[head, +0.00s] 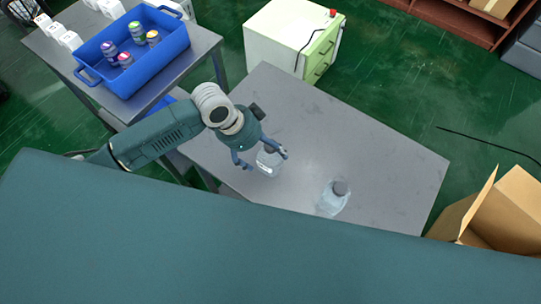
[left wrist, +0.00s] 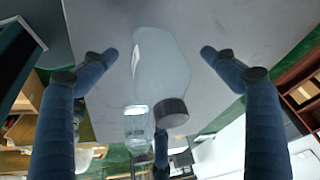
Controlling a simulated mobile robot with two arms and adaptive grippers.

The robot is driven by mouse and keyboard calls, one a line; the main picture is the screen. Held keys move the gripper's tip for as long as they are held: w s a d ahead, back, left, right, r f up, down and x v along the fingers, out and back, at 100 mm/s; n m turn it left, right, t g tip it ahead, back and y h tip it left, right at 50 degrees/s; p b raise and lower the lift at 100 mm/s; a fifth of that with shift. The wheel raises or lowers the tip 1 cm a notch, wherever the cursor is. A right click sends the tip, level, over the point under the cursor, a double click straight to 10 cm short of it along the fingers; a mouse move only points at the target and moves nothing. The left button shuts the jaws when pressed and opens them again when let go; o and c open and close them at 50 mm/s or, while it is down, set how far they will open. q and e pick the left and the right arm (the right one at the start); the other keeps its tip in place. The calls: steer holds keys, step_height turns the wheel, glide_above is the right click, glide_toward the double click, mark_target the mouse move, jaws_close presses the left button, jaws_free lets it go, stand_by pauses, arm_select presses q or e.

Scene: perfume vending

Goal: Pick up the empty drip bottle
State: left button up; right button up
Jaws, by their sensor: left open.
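A clear bottle (head: 268,166) stands on the grey table, partly hidden by my left gripper (head: 265,160). The gripper is open, with its fingers spread on either side of this bottle. In the left wrist view the bottle (left wrist: 162,65) lies between the open fingers (left wrist: 160,57), with gaps on both sides and its dark cap toward the camera. A second clear bottle with a grey cap (head: 333,198) stands to the right near the table's front edge. A clear bottle (left wrist: 138,124) also shows farther off in the left wrist view. I cannot tell whether either bottle is empty. My right gripper is out of view.
The grey table (head: 385,160) is mostly bare. A blue bin (head: 150,70) with several small coloured-top bottles stands on another table at upper left. A white-green cabinet (head: 280,38) is behind. An open cardboard box (head: 505,215) is at right.

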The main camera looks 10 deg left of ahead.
arm_select(q)
steer(key=p+x, duration=0.1)
steer(key=x, duration=0.3)
steer(key=shift+s+d+f, duration=0.1)
steer(key=shift+d+f, duration=0.1)
steer(key=shift+d, duration=0.05)
steer(key=shift+c, duration=0.2)
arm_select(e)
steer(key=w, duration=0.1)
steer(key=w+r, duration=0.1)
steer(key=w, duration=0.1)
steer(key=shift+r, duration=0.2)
arm_select(q)
steer(key=c, duration=0.9)
steer(key=shift+c, duration=1.2)
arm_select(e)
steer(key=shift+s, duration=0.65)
